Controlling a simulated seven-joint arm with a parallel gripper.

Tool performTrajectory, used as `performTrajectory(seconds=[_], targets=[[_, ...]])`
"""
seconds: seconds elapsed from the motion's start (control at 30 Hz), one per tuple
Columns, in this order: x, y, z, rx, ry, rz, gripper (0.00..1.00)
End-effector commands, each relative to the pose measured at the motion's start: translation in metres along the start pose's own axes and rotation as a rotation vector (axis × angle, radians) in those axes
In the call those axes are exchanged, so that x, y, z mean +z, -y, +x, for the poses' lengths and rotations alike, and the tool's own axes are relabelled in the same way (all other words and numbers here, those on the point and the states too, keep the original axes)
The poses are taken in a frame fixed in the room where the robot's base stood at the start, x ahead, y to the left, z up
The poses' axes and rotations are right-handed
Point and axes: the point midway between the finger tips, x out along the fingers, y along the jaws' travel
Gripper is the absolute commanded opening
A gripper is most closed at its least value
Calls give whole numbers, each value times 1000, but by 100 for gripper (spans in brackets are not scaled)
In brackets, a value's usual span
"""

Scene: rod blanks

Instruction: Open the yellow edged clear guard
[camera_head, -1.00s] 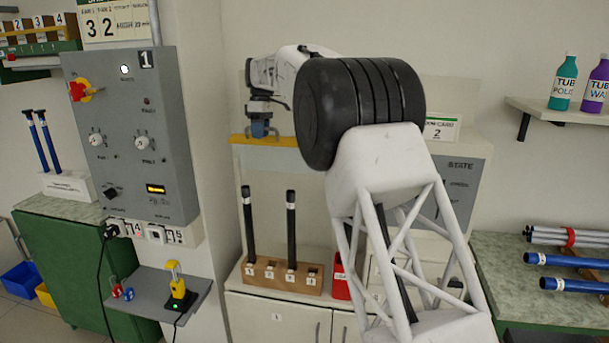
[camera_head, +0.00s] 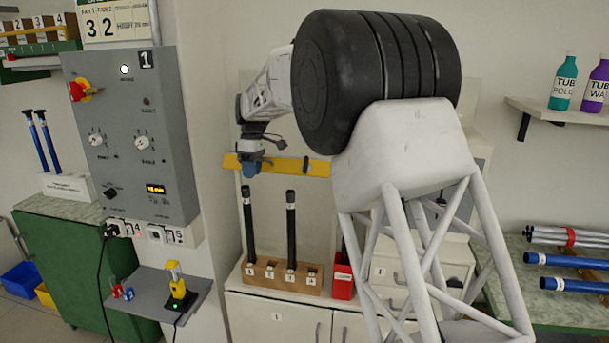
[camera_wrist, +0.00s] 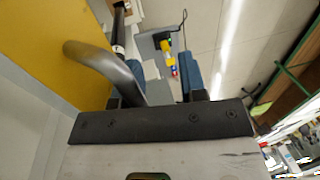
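The guard's yellow edge (camera_head: 290,166) shows in the head view as a bar across the cabinet behind my arm. Its clear pane is hard to make out, and my arm hides part of that area. My gripper (camera_head: 250,168) is at the left part of this edge, pointing down. In the wrist view, a yellow panel (camera_wrist: 40,35) fills the upper left and a curved grey handle (camera_wrist: 98,62) comes off it. The two blue fingers of my gripper (camera_wrist: 165,82) stand apart. The handle overlaps the left finger; I cannot tell whether they touch.
A wooden rack (camera_head: 282,276) with two upright black rods stands below the guard, beside a red box (camera_head: 343,280). A grey control panel (camera_head: 135,140) is on the left. A yellow device (camera_head: 177,287) sits on a small grey shelf. Blue rods (camera_head: 570,260) lie at right.

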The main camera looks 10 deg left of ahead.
Motion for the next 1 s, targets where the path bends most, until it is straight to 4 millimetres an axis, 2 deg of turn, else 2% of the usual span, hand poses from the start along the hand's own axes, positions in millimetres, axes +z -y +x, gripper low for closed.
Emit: performTrajectory(seconds=[0.13,0.6,1.0], targets=[[0,5,21,9,1,-1,38],[0,6,63,223,1,-1,38],[0,2,90,363,0,-1,38]])
